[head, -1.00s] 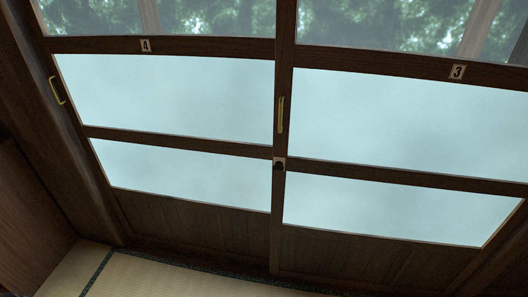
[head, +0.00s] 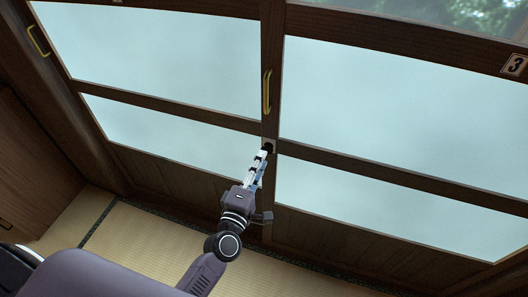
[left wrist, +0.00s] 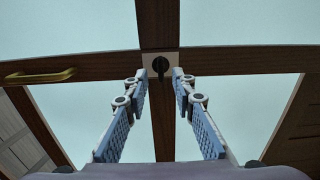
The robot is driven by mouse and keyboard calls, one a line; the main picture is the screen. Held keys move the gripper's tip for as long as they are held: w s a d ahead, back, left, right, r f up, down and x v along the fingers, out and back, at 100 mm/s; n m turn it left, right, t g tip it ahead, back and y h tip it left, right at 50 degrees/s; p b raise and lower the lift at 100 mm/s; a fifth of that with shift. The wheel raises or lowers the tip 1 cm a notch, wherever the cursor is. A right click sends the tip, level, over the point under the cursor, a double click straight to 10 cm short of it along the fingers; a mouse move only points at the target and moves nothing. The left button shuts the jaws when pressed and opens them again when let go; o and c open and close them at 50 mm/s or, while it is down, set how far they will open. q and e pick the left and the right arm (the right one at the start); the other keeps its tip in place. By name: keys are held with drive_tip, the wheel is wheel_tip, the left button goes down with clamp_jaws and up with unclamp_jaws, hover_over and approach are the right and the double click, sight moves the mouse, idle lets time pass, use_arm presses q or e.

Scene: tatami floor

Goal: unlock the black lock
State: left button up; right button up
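The black lock (head: 267,147) sits on a pale plate on the dark wooden post where the two sliding door panels meet. It also shows in the left wrist view (left wrist: 160,66), with its knob standing out from the pale plate. My left gripper (head: 262,156) reaches up from below, and its fingertips are close to the lock. In the left wrist view the two blue-padded fingers (left wrist: 159,79) are apart, with the lock showing in the gap between the tips. I cannot tell whether they touch it. My right gripper is not in view.
A brass handle (head: 267,92) is on the post above the lock, and another (head: 38,41) is at the left door's far edge. Frosted panes (head: 400,95) fill the doors. Tatami (head: 150,248) lies below.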

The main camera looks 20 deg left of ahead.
sight(267, 150)
use_arm(q)
drive_tip(key=w, duration=0.3)
drive_tip(key=shift+w+d, duration=0.15)
drive_tip(key=shift+w, duration=0.25)
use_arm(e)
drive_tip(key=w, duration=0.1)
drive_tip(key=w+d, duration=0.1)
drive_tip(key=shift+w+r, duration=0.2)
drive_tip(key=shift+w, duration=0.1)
use_arm(q)
drive_tip(key=shift+c, duration=0.5)
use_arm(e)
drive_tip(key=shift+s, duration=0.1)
use_arm(q)
clamp_jaws()
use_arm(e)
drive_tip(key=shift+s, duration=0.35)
